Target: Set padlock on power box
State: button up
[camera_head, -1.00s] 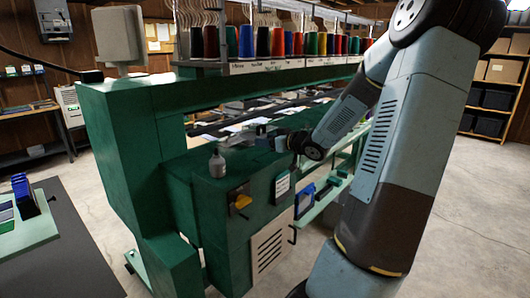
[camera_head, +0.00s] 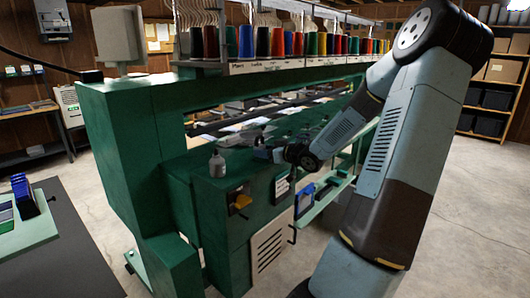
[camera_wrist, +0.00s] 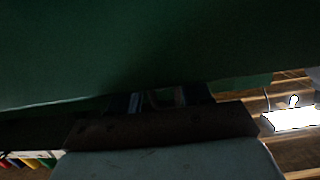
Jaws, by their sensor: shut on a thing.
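The power box (camera_head: 258,222) is the green cabinet at the front of the machine, with a yellow and black switch (camera_head: 240,202) on its front. My gripper (camera_head: 262,151) is above the cabinet's top, towards its back right, small and partly hidden by my wrist. In the wrist view my gripper (camera_wrist: 165,98) is dark, below a large green surface. It is shut on a small, dim thing with a pale loop-like outline, which I take for the padlock (camera_wrist: 163,97). Its details are too dark to make out. I cannot tell whether it touches the cabinet.
A grey bottle (camera_head: 217,164) stands on the cabinet top, left of my gripper. The green machine beam (camera_head: 270,78) with thread spools (camera_head: 262,42) runs above and behind. A blue item (camera_head: 305,199) sits right of the cabinet. A grey table (camera_head: 60,255) stands at left.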

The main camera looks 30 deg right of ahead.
jog(key=o, duration=1.2)
jog(key=shift+f, duration=0.1)
jog(key=v, duration=1.2)
